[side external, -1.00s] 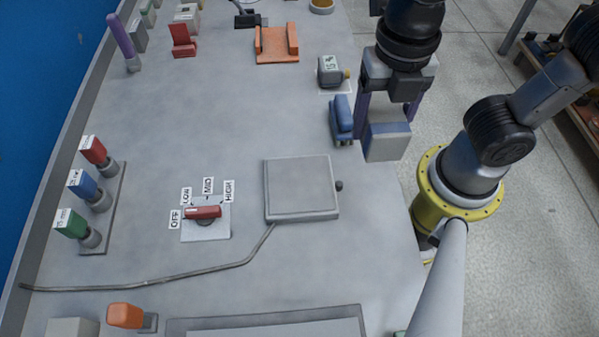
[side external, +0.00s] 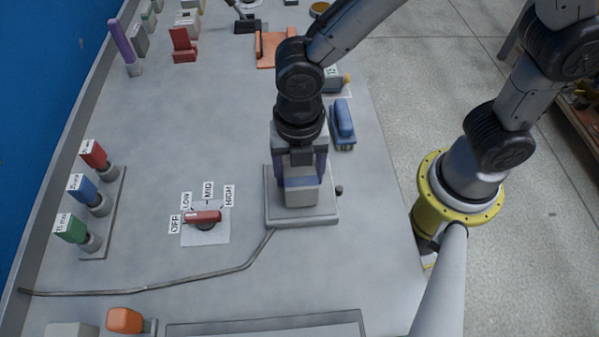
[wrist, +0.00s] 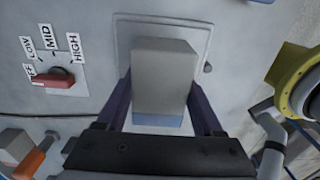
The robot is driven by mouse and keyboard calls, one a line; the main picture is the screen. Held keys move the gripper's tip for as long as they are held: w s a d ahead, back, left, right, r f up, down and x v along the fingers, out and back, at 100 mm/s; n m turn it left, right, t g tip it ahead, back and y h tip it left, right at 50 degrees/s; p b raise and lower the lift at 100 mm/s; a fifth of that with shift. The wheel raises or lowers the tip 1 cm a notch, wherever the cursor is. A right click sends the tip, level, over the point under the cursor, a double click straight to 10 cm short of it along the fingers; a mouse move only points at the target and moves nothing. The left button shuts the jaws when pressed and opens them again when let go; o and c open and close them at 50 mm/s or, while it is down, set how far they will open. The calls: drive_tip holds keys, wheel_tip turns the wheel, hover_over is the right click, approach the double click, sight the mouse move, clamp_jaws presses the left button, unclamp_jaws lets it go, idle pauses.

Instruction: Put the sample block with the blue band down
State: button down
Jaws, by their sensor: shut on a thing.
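The sample block with the blue band (side external: 301,194) is a pale grey block with a blue band; in the side view the band is on its upper part. My gripper (side external: 302,178) is shut on it, one purple finger on each side. The block is over the square grey plate (side external: 325,213), upright; I cannot tell whether it touches the plate. In the wrist view the block (wrist: 163,78) is between the fingers, over the plate (wrist: 127,40), with its blue band (wrist: 157,121) nearest the gripper body.
Left of the plate is a red dial (side external: 203,217) marked OFF, LOW, MID and HIGH. A cable (side external: 190,275) runs from the plate. A blue object (side external: 343,122) stands at the right table edge. Red, blue and green blocks stand in holders (side external: 104,210) at left. The middle left is clear.

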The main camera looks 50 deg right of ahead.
drive_tip(key=shift+f, duration=0.4)
drive_tip(key=shift+c, duration=0.2)
unclamp_jaws()
drive_tip(key=shift+f, duration=0.2)
wheel_tip(320, 180, up, 12)
drive_tip(key=shift+r, duration=0.2)
drive_tip(key=s+d+r+m+t, duration=0.2)
drive_tip(key=s+d+m, duration=0.1)
drive_tip(key=d+m, duration=0.8)
drive_tip(key=s+d+r+m+t, duration=0.2)
drive_tip(key=s+d+m+t, duration=0.1)
drive_tip(key=d+m, duration=0.8)
drive_tip(key=shift+s+m+t, duration=0.3)
drive_tip(key=shift+s+m, duration=0.15)
drive_tip(key=shift+m, duration=2.05)
